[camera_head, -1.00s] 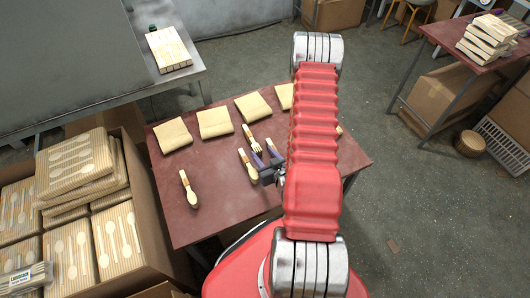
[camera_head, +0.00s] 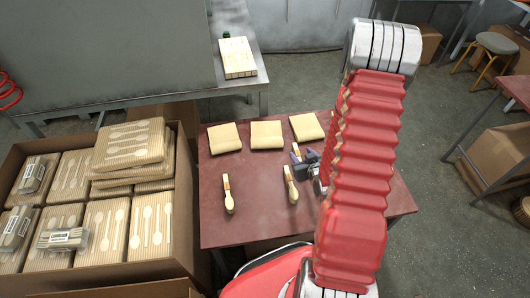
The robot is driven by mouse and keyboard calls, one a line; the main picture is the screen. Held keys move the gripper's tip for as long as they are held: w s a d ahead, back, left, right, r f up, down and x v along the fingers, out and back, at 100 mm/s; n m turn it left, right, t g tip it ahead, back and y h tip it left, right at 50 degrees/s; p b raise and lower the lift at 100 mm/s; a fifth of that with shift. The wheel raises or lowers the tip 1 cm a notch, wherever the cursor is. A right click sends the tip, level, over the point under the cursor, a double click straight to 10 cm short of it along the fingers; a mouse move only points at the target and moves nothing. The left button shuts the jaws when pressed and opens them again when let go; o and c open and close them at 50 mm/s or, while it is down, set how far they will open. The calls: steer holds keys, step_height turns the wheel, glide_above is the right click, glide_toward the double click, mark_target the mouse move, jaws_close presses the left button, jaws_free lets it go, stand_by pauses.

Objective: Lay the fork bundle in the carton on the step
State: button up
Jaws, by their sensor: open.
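A small pale wooden bundle (camera_head: 296,151), which looks like the fork bundle, lies on the dark red table (camera_head: 260,222); part of it is hidden by my gripper. My gripper (camera_head: 305,159) is open, low over the table at the bundle's right side. I cannot tell whether the bundle lies between the fingers. A large open carton (camera_head: 135,268) stands left of the table, filled with ribbed packs (camera_head: 130,145) showing wooden cutlery. A few wrapped bundles (camera_head: 65,238) lie on the packs at the carton's left. The step under the carton is not clear to see.
Two spoon bundles lie on the table, one (camera_head: 228,194) at the left and one (camera_head: 290,185) close to my gripper. Several tan folded packets (camera_head: 266,135) line the table's back edge. A grey bench (camera_head: 190,88) with a pale wooden stack (camera_head: 237,57) stands behind. My red arm hides the table's right part.

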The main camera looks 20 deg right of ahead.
steer(key=a+r+g, duration=0.2)
steer(key=a+r, duration=0.3)
steer(key=r, duration=0.6)
steer(key=a+r+g, duration=0.1)
steer(key=a+r, duration=0.3)
steer(key=r, duration=0.6)
steer(key=s+a+r+g+y, duration=0.1)
steer(key=s+a+r, duration=0.5)
steer(key=s, duration=0.3)
steer(key=s+a+r+n+g+y, duration=0.1)
steer(key=s+a+r, duration=0.5)
steer(key=s+a, duration=0.2)
steer(key=shift+s+r+g+y, duration=0.3)
steer(key=shift+s+r+g, duration=0.1)
steer(key=shift+s, duration=0.1)
steer(key=shift+c, duration=0.4)
